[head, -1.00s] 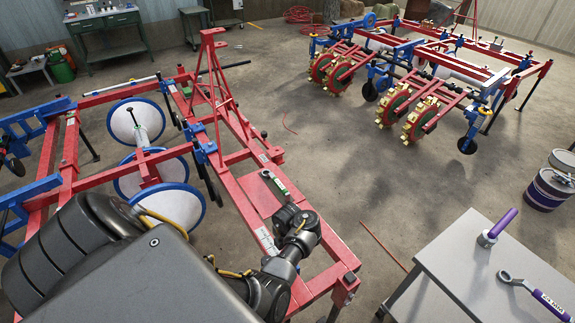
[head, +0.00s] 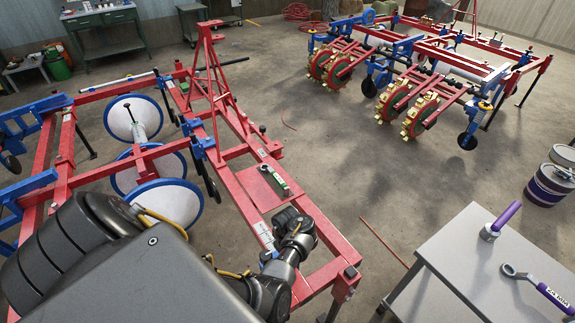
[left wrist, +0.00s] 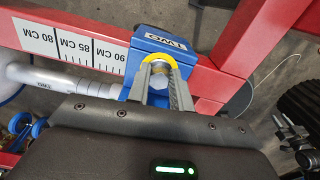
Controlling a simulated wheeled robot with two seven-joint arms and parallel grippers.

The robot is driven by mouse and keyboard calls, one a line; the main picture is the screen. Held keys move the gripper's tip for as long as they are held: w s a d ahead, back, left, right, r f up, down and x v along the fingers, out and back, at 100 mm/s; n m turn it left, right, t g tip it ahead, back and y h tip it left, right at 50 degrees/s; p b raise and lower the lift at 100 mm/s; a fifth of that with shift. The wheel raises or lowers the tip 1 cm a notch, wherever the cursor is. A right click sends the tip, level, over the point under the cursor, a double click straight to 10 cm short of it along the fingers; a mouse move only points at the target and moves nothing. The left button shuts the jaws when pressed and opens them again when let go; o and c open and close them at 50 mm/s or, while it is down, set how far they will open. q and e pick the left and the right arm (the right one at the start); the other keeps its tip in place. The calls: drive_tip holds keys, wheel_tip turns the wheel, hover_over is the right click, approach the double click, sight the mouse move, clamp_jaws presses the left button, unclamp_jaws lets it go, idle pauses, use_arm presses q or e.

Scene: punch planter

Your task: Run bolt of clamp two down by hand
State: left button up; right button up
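In the left wrist view a blue clamp (left wrist: 158,40) marked TWO sits on a red beam (left wrist: 60,37) beside a white centimetre scale (left wrist: 85,50). A silver bolt head (left wrist: 159,68) stands in a yellow ring (left wrist: 157,58) on the clamp. The two fingers of my left gripper (left wrist: 159,75) lie on either side of the bolt head and appear closed on it. How far down the bolt sits is hidden. In the head view my left arm reaches over the front planter frame (head: 235,190), and its gripper and clamp two are not distinguishable. My right gripper is not seen.
A grey table (head: 460,260) stands at the lower right with an upright purple-handled tool (head: 505,215) and a purple-handled wrench (head: 540,287). A second planter frame (head: 450,60) stands at the back right. Open concrete floor (head: 340,170) lies between.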

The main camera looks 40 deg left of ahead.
use_arm(q)
drive_tip(key=shift+d, duration=0.2)
clamp_jaws()
drive_tip(key=shift+a, duration=0.1)
drive_tip(key=shift+r+m, duration=0.1)
drive_tip(key=shift+m, duration=0.3)
drive_tip(key=m+p, duration=0.3)
drive_tip(key=m, duration=0.1)
drive_tip(key=shift+r+m, duration=0.1)
drive_tip(key=shift+m, duration=0.2)
drive_tip(key=m+p, duration=0.2)
drive_tip(key=m, duration=0.1)
drive_tip(key=shift+s+m, duration=0.1)
drive_tip(key=shift+m, duration=0.2)
drive_tip(key=shift+m+p, duration=0.75)
drive_tip(key=shift+m, duration=0.75)
